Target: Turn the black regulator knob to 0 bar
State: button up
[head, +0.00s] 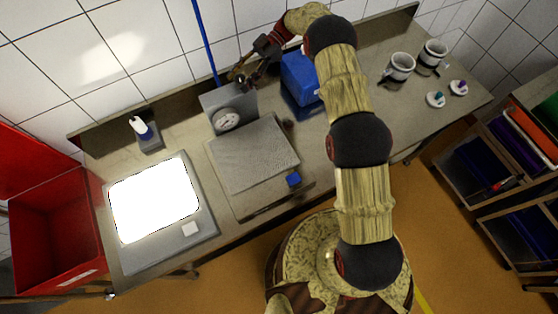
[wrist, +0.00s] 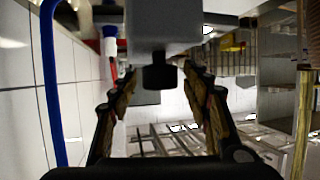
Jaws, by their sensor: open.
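The black regulator knob (wrist: 160,77) shows in the wrist view, below the grey regulator body (wrist: 163,25). In the head view the grey box (head: 215,98) with a round white dial (head: 228,118) stands at the back of the bench. I cannot make out the knob there, or read the dial. My gripper (head: 243,77) is at the top of this box in the head view. In the wrist view my gripper (wrist: 158,96) is open, with a finger on each side of the knob and visible gaps. I cannot tell how deep the knob sits between the fingers.
A blue hose (head: 205,40) runs up the tiled wall beside the box. A blue block (head: 300,78) stands to the right. A grey plate (head: 255,155) lies in front, and a lit panel (head: 155,200) to the left. Two mugs (head: 399,66) stand farther right.

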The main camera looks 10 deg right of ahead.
jog(key=m+t+y+p, duration=0.1)
jog(key=m+t, duration=0.2)
jog(key=shift+s+r+t, duration=0.1)
jog(key=shift+t, duration=0.2)
jog(key=m+t, duration=0.3)
jog(key=shift+y, duration=0.3)
jog(key=m+t+b, duration=0.3)
jog(key=m+t+h+b, duration=0.1)
jog(key=t+b, duration=0.1)
jog(key=shift+f, duration=0.3)
jog(key=m+t+h+b, duration=0.1)
jog(key=m+t+b, duration=0.1)
jog(key=b, duration=0.2)
jog(key=m+t+h+b, duration=0.1)
jog(key=m+t+b, duration=0.1)
jog(key=b, duration=0.2)
jog(key=shift+a+m+t+h+b, duration=0.1)
jog(key=shift+m+t+h+b, duration=0.2)
jog(key=shift+b, duration=0.1)
jog(key=shift+m+t+h+b, duration=0.3)
jog(key=shift+m+b, duration=0.1)
jog(key=shift+b, duration=0.6)
jog(key=m+t+h+b, duration=0.2)
jog(key=m+h+b, duration=0.1)
jog(key=b, duration=0.7)
